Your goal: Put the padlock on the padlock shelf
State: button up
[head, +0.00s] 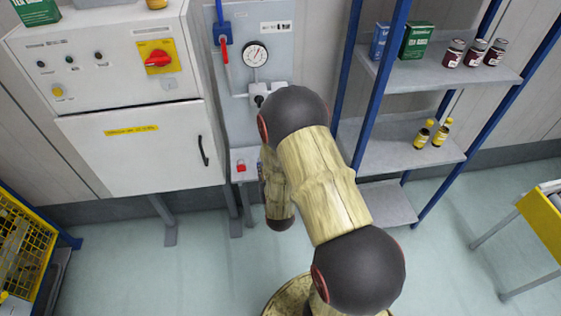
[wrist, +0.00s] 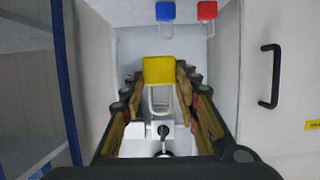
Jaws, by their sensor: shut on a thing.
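A yellow padlock (wrist: 159,70) sits between the fingertips of my gripper (wrist: 161,78) in the wrist view, with one finger on each side. Its metal shackle points down the picture toward a white valve fitting (wrist: 150,140). I cannot tell whether the shackle touches it. A small grey shelf (head: 246,153) is on the wall panel in the head view, with a red padlock (head: 240,167) at its left. The wrist view shows a blue padlock (wrist: 165,11) and the red padlock (wrist: 207,10) past my fingertips. My arm hides the gripper and yellow padlock in the head view.
A white cabinet (head: 140,150) with a black handle stands left of the panel. A gauge (head: 255,54) and the valve fitting (head: 262,90) are above the small shelf. A blue-framed rack (head: 410,140) with boxes and bottles stands close on the right. Floor in front is clear.

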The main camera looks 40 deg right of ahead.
jog(key=shift+w+d+r, duration=0.1)
jog(key=shift+d+r, duration=0.05)
jog(key=shift+d, duration=0.35)
jog(key=shift+w+d+r, duration=0.1)
jog(key=shift+d, duration=0.35)
jog(key=w+d+f, duration=0.2)
jog(key=d+f, duration=0.1)
jog(key=w+d+f+b, duration=0.1)
jog(key=w+d+f, duration=0.1)
jog(key=d+f, duration=0.1)
jog(key=w+d+f+b, duration=0.1)
jog(key=w+d+f, duration=0.1)
jog(key=d+f, duration=0.1)
jog(key=shift+w+d, duration=0.3)
jog(key=shift+d, duration=0.5)
jog(key=shift+w+d+f, duration=0.1)
jog(key=shift+d+f, duration=0.2)
jog(key=shift+f, duration=0.2)
jog(key=shift+f+b, duration=0.3)
jog(key=shift+f, duration=1.05)
jog(key=shift+f, duration=0.2)
jog(key=o, duration=1.2)
jog(key=shift+a, duration=0.1)
jog(key=shift+c, duration=0.2)
jog(key=shift+r, duration=0.1)
